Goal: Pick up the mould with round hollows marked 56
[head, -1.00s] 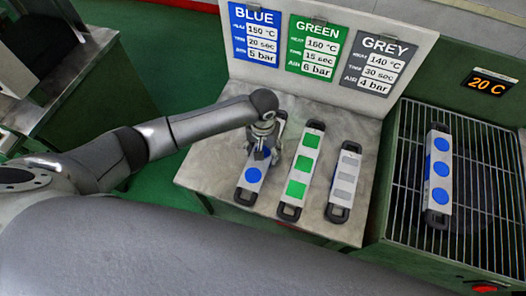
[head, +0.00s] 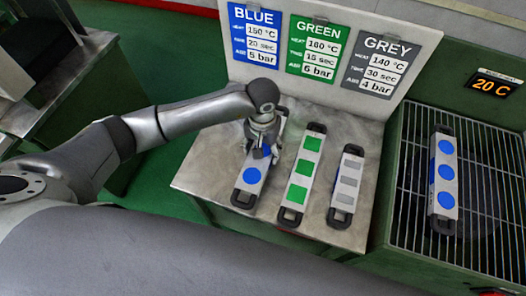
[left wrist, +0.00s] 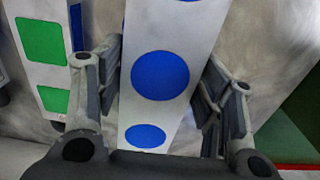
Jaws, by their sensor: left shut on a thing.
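A light grey mould with round blue hollows (head: 251,175) is at the left of the steel table, below the blue sign. My left gripper (head: 262,146) is shut on this mould from above and covers its middle. In the left wrist view, the fingers of the left gripper (left wrist: 161,90) stand on both sides of the mould (left wrist: 148,112). A second mould with round blue hollows (head: 444,185) lies on the wire rack at the right. I cannot read the number 56 on either one. My right gripper is not in view.
A mould with green square hollows (head: 302,172) lies close to the right of the held one. A mould with grey hollows (head: 347,184) lies beyond it on the steel table (head: 218,160). A sign board (head: 336,55) stands behind. The rack (head: 490,200) has free room.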

